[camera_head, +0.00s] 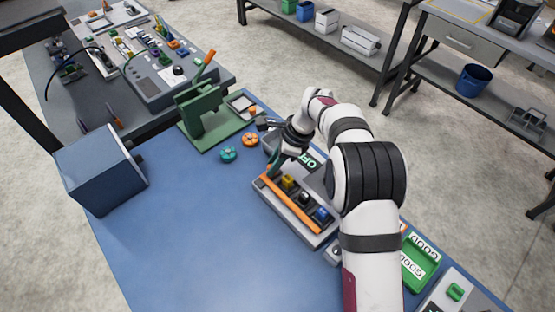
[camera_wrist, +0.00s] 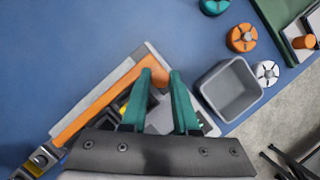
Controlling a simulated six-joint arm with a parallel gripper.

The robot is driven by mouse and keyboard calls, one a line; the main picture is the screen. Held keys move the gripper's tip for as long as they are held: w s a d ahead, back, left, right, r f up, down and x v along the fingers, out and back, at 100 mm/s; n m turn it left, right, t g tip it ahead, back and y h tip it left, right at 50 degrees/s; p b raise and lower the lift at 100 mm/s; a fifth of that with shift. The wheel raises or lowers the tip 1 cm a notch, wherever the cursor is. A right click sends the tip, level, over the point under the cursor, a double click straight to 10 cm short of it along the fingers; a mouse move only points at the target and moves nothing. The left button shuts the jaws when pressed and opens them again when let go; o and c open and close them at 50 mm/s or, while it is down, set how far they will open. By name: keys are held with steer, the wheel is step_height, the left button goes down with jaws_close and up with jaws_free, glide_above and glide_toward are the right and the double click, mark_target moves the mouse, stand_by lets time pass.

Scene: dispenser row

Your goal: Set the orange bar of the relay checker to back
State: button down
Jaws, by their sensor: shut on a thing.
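The relay checker (camera_head: 262,193) is a grey box on the blue table, with yellow, black and blue parts in a row and a display with green lettering, partly hidden by my arm. Its orange bar (camera_head: 292,205) lies along the long side nearer the open table. In the wrist view the bar (camera_wrist: 95,110) runs from lower left up to my fingers. My gripper (camera_head: 271,173) is at the bar's far end. In the wrist view its teal fingers (camera_wrist: 161,76) are shut on the bar's rounded end, with a gap between them filled by orange.
A teal round part (camera_head: 228,154) and an orange one (camera_head: 250,139) lie beyond the checker. A grey open bin (camera_wrist: 228,92) stands beside it. A green press (camera_head: 205,118) and a blue-grey box (camera_head: 100,172) stand further left. The blue table in front is clear.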

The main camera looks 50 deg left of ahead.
steer(key=shift+s, duration=0.3)
steer(key=c, duration=0.7)
jaws_free()
steer(key=shift+o, duration=0.2)
steer(key=shift+w+r, duration=0.1)
steer(key=v, duration=1.5)
steer(key=shift+r, duration=0.3)
steer(key=shift+d, duration=0.15)
